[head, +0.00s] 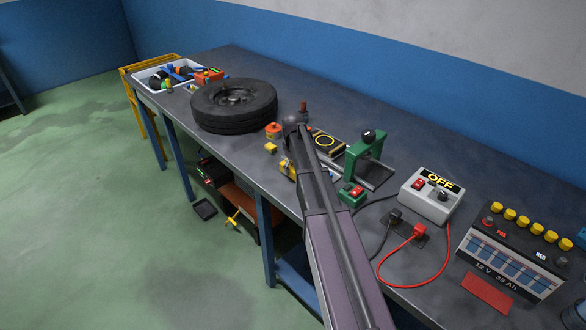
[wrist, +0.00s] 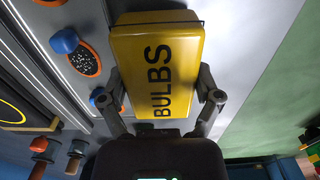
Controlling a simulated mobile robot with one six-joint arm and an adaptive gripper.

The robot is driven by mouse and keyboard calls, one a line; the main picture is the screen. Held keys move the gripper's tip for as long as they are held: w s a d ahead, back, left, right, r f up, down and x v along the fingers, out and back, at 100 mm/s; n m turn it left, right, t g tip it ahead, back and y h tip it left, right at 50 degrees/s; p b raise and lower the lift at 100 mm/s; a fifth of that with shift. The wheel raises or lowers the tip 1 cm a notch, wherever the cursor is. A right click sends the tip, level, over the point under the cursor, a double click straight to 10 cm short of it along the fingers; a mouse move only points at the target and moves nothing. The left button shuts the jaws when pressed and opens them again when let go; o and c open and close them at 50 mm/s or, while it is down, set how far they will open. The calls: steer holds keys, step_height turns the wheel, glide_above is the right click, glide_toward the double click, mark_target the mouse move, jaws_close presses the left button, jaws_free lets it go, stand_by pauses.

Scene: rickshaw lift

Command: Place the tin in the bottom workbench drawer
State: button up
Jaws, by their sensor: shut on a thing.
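The tin is a yellow box lettered BULBS (wrist: 155,60), filling the upper middle of the wrist view. My gripper (wrist: 162,98) has one finger on each side of it and is shut on it. In the head view, yellow parts of the tin (head: 287,169) show beside the end of my arm, over the front edge of the workbench (head: 330,205). My arm hides most of the gripper there. Under the bench is a dark unit with red-brown surfaces (head: 240,200); I cannot tell which part is the bottom drawer or whether it is open.
A tyre (head: 234,105), a white bin of parts (head: 168,75), a green stand (head: 366,155), a grey switch box (head: 430,195) and a battery (head: 512,255) stand on the bench. A small black tray (head: 205,209) is low beside the bench. The green floor at left is clear.

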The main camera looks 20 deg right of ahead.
steer(key=shift+r+p, duration=0.65)
steer(key=shift+r, duration=0.25)
steer(key=s+a, duration=0.1)
steer(key=s, duration=0.4)
steer(key=s+a+r+p, duration=0.1)
steer(key=s+a, duration=0.1)
steer(key=s, duration=0.3)
steer(key=s+a+r+p, duration=0.1)
steer(key=s, duration=0.4)
steer(key=shift+s+a, duration=0.15)
steer(key=shift+a, duration=0.25)
steer(key=shift+r, duration=0.15)
step_height(320, 180, up, 15)
steer(key=p, duration=1.5)
steer(key=shift+p, duration=0.3)
steer(key=shift+s, duration=0.1)
